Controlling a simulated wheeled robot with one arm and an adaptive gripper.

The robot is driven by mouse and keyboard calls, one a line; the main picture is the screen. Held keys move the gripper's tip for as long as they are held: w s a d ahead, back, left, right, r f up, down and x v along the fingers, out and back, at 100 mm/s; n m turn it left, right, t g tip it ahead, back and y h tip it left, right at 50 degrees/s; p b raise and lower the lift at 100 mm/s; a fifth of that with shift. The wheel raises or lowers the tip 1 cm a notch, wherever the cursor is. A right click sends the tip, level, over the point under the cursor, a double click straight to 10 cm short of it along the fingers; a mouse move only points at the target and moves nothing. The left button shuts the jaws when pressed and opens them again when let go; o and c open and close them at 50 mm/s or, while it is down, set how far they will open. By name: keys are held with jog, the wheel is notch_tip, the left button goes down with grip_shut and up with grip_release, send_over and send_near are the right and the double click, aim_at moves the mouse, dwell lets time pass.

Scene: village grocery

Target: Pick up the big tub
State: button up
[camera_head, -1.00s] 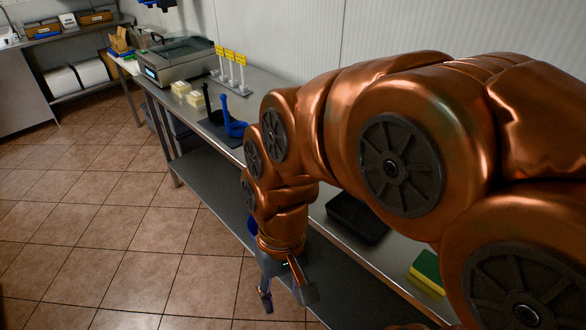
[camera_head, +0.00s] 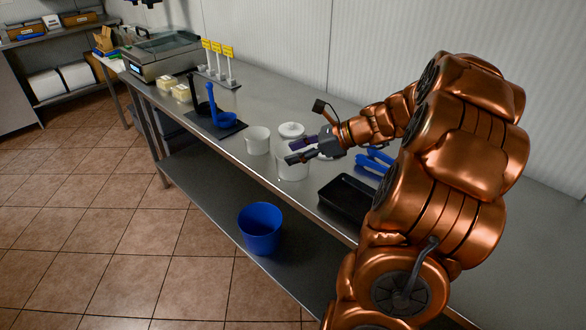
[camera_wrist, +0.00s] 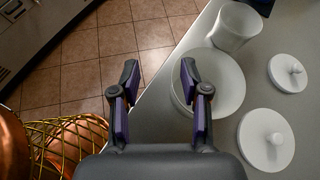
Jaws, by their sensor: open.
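The big tub is a white round tub (camera_head: 293,172) on the steel counter in the head view, partly hidden by my gripper. In the wrist view the big tub (camera_wrist: 228,88) stands near the counter edge, right of centre. My gripper (camera_head: 297,151) is open and empty, with its fingers pointing left across the tub's upper part. In the wrist view my gripper (camera_wrist: 159,75) has its right finger overlapping the tub and its left finger over the floor. I cannot tell whether they touch. A smaller white tub (camera_head: 257,140) stands beside it.
Two white knobbed lids, a small one (camera_wrist: 288,76) and a larger one (camera_wrist: 262,152), lie by the tubs. A black tray (camera_head: 345,198) and blue objects (camera_head: 376,160) lie to the right. A blue bucket (camera_head: 260,230) is on the lower shelf. A blue-handled item (camera_head: 222,116) stands on a dark mat.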

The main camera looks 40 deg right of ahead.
jog(key=d+f+m+t+h, duration=0.1)
jog(key=d+m+t+h, duration=0.3)
jog(key=d, duration=0.7)
jog(key=w+f, duration=0.1)
jog(key=w+a+y, duration=0.1)
jog(key=w, duration=0.1)
jog(key=w+a+f+m+g+y, duration=0.1)
jog(key=shift+w+f, duration=0.15)
jog(key=shift+f, duration=0.2)
jog(key=shift+d+p+x, duration=0.2)
jog(key=shift+p+x, duration=0.15)
jog(key=shift+x, duration=2.45)
jog(key=shift+w, duration=0.1)
grip_shut()
